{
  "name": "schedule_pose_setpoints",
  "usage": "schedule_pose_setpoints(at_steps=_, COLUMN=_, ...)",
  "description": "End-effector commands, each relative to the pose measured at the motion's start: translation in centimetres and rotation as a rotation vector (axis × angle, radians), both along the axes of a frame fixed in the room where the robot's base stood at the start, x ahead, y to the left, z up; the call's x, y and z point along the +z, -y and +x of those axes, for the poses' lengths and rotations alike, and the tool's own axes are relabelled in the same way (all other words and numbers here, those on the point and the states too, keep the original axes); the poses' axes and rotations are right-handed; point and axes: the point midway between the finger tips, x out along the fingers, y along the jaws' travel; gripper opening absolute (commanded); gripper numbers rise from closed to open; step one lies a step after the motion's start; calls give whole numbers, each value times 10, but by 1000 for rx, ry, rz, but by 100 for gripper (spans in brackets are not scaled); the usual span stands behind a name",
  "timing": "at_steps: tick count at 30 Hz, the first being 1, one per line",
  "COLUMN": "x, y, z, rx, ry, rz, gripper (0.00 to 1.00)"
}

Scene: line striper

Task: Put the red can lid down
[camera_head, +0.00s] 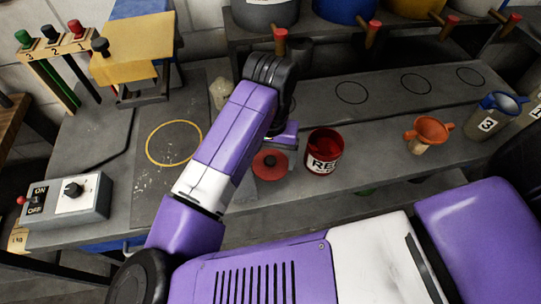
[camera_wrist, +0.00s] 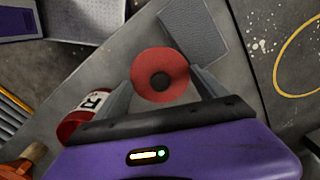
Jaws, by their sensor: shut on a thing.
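The red can lid (camera_head: 270,164) is a round red disc with a dark knob in its middle. It also shows in the wrist view (camera_wrist: 146,84), between the fingertips of my gripper (camera_wrist: 160,88). My gripper (camera_head: 284,142) is shut on the lid, beside the red can in the head view. I cannot tell whether the lid touches the bench. The red can (camera_head: 322,160) stands open on the bench to the right of the lid, with a white label. Part of it shows in the wrist view (camera_wrist: 92,106).
A grey bench (camera_head: 372,155) lies under the can. An orange funnel (camera_head: 430,130) and a blue funnel (camera_head: 500,102) stand to the right. A yellow ring (camera_head: 147,145) marks a dark plate on the left. A switch box (camera_head: 75,198) sits at the front left.

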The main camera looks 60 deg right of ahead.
Motion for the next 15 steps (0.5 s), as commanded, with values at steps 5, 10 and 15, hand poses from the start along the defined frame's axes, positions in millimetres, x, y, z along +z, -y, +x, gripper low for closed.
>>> schedule_pose_setpoints(at_steps=5, x=0, y=0, z=0, rx=0, ry=0, rz=-1, gripper=43)
schedule_pose_setpoints(at_steps=10, x=-5, y=0, z=0, rx=1, ry=0, rz=-1, gripper=43)
schedule_pose_setpoints(at_steps=15, x=-4, y=0, z=0, rx=1, ry=0, rz=-1, gripper=100)
